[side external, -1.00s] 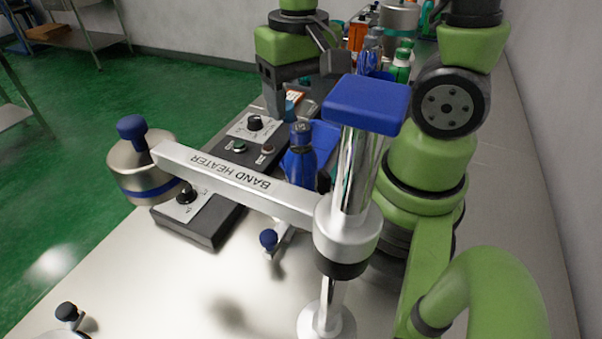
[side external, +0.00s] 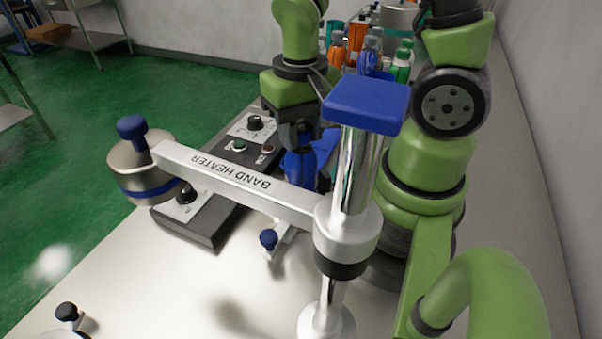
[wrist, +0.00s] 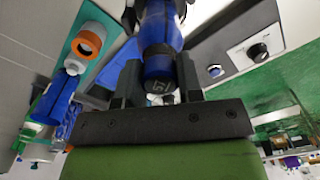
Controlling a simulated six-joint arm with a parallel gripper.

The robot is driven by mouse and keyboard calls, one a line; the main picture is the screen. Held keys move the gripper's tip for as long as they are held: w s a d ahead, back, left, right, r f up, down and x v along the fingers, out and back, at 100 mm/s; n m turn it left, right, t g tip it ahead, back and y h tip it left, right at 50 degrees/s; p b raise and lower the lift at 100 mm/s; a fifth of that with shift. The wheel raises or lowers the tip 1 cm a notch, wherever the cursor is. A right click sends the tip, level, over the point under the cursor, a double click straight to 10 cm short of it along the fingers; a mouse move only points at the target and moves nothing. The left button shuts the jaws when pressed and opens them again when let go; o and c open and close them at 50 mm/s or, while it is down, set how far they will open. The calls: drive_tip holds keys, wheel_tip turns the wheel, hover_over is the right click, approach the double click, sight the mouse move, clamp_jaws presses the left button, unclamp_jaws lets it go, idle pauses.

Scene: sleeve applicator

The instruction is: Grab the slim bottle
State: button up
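The slim blue bottle (side external: 298,163) with a dark cap stands upright behind the band heater's arm, beside a blue part (side external: 325,148). Its lower end is hidden in the side view. My gripper (side external: 296,136) is down at the bottle's top, pointing downward. In the wrist view, the bottle (wrist: 159,45) lies between my two dark fingers (wrist: 160,82), with its cap end toward the palm. The fingers stand on both sides of the cap, very close to it. I cannot tell whether they touch it.
The band heater (side external: 240,182) crosses in front on a chrome post with a blue top (side external: 367,104). A control box (side external: 205,222) with knobs and buttons stands left of the bottle. Several other bottles (side external: 360,45) stand at the back. The table's front (side external: 180,290) is mostly clear.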

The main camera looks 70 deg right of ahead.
clamp_jaws()
drive_tip(key=shift+r, duration=0.1)
